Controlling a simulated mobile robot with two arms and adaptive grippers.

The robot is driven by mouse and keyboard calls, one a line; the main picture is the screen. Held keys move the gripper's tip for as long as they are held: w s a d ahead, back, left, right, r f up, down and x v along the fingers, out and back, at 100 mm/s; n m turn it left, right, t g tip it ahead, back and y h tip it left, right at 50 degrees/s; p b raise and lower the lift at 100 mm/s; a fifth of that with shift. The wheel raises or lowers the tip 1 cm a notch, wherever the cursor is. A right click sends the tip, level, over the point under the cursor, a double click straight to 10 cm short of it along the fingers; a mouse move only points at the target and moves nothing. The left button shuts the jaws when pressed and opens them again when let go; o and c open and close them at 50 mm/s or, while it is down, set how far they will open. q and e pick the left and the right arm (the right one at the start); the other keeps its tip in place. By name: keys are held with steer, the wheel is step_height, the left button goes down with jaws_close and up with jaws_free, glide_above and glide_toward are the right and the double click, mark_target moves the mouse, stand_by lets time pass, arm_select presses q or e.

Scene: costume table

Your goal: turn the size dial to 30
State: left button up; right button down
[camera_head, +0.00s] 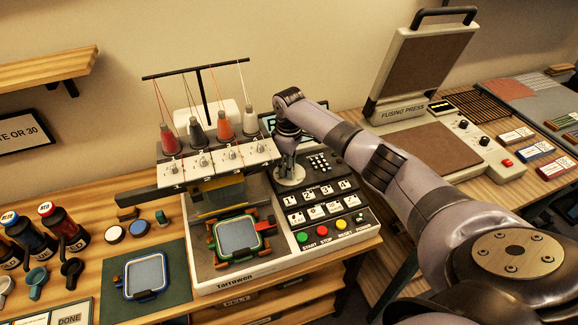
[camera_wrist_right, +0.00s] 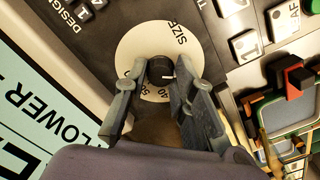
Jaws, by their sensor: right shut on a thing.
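The size dial (camera_wrist_right: 158,70) is a small black knob with a white pointer line, set in a round cream plate (camera_wrist_right: 138,46) printed "SIZE" with numbers. The 40 and 50 show below the knob; the 30 is not readable and may be behind a finger. My right gripper (camera_wrist_right: 161,79) is shut on the knob, one finger on each side. In the head view my right gripper (camera_head: 289,166) comes down from above onto the plate on the embroidery machine's panel (camera_head: 270,213). My left gripper is not in view.
White design buttons (camera_head: 321,203) and coloured start and stop buttons (camera_head: 322,229) lie just in front of the dial. Thread cones (camera_head: 225,124) stand to its left, above a hoop (camera_head: 239,238). A fusing press (camera_head: 420,150) stands to the right, behind my right arm.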

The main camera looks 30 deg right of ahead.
steer(key=shift+r+m+p, duration=0.15)
steer(key=shift+m+p, duration=0.45)
steer(key=shift+p, duration=0.1)
steer(key=shift+a+m+p, duration=0.1)
steer(key=shift+m+p, duration=0.95)
steer(key=shift+m, duration=0.05)
steer(key=m+p, duration=0.2)
steer(key=shift+m, duration=0.4)
steer(key=shift+m+p, duration=0.45)
steer(key=shift+m, duration=0.35)
steer(key=c, duration=1.3)
jaws_free()
